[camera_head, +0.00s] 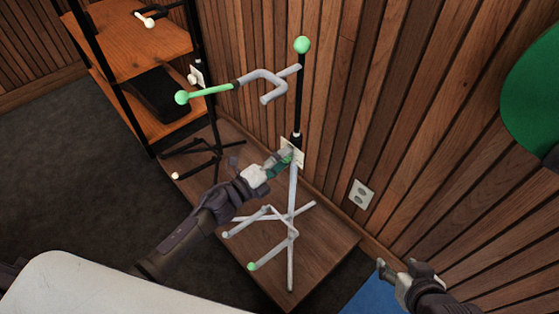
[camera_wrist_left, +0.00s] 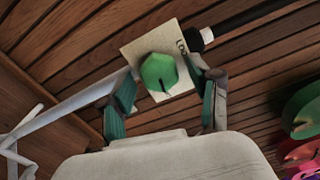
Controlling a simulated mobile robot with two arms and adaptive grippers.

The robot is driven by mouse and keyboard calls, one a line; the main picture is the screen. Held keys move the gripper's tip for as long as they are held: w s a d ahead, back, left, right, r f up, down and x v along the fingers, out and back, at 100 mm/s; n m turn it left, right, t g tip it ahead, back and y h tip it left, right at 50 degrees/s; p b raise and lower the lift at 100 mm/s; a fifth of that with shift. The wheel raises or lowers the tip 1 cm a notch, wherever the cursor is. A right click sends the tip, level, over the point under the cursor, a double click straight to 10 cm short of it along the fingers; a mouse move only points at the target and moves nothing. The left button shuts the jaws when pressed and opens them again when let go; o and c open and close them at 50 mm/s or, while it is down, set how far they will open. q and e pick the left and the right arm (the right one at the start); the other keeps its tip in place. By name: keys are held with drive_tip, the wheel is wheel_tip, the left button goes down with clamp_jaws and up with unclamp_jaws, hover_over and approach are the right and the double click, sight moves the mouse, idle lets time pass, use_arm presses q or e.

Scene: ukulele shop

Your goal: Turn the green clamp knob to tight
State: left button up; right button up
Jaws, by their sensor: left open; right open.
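The green clamp knob (camera_wrist_left: 158,70) shows in the left wrist view in front of a cream plate (camera_wrist_left: 136,50), with a dark line on its lower part. The plate has a small dark marking near its upper right. In the head view the knob is mostly hidden by my left gripper (camera_head: 283,160), at the joint of a pale stand (camera_head: 292,190) with a black upper pole. In the wrist view the left gripper's open fingers (camera_wrist_left: 160,90) are on either side of the knob; contact cannot be told. My right gripper (camera_head: 396,268) is open and empty at lower right.
The stand has a forked hook arm (camera_head: 262,80) and a green top ball (camera_head: 302,45). It stands on a low wooden platform (camera_head: 325,245) by a slatted wall with an outlet (camera_head: 361,194). A shelf (camera_head: 125,45) and a black stand are at left.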

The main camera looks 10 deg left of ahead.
use_arm(q)
drive_tip(key=v, duration=1.2)
